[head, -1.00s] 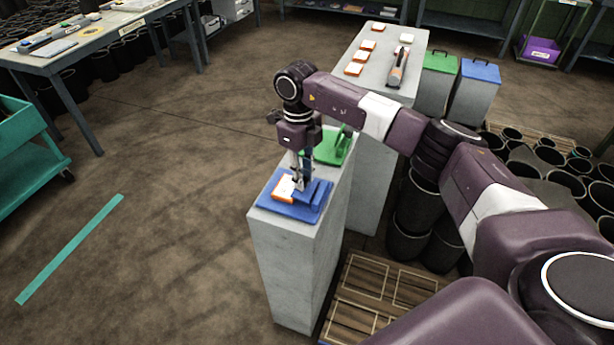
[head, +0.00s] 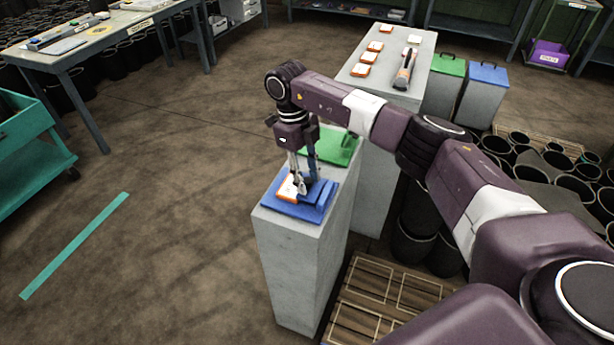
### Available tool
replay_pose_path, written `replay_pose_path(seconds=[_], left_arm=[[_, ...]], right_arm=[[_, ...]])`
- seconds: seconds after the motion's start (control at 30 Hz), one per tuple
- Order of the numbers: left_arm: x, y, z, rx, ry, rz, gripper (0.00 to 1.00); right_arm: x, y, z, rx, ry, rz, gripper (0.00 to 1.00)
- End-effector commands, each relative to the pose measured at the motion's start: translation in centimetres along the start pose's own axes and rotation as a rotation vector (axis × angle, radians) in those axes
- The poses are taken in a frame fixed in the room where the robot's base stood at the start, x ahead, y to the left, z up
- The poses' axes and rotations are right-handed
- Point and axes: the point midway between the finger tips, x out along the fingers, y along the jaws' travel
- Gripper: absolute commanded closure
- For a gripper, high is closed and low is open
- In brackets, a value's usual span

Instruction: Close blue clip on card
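The blue clip (head: 318,206) lies on the near end of a grey concrete pedestal. A white card with orange edges (head: 286,190) lies on the left part of its base. The blue flap on the right side is partly hidden by my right gripper, so I cannot tell whether it is fully closed. My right gripper (head: 307,184) points down over the clip, its two fingers apart, tips close to the card and flap. Whether they touch is unclear. My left gripper is not in view.
A green clip (head: 335,148) lies behind the blue one on the pedestal (head: 290,260). A longer grey block behind bears several cards (head: 363,70) and a handheld tool (head: 404,70). Green (head: 445,80) and blue (head: 484,90) lidded bins stand right.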

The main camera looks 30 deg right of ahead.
Motion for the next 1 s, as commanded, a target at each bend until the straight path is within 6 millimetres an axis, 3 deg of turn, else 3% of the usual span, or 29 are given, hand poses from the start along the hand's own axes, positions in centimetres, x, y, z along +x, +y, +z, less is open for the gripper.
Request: replay_pose_path(seconds=[0.37, 0.47, 0.8, 1.0], left_arm=[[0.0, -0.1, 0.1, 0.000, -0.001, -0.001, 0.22], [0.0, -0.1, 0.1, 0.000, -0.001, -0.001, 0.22], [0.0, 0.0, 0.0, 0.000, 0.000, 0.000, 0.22], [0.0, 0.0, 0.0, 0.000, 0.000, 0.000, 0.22]], right_arm=[[-0.6, 0.0, 0.1, 0.000, -0.004, -0.001, 0.63], [-1.9, -0.1, 0.1, 0.000, -0.006, -0.002, 0.63], [-8.9, 0.0, 0.2, 0.001, -0.005, -0.001, 0.63], [-11.5, -0.1, 0.1, 0.001, -0.003, 0.000, 0.63]])
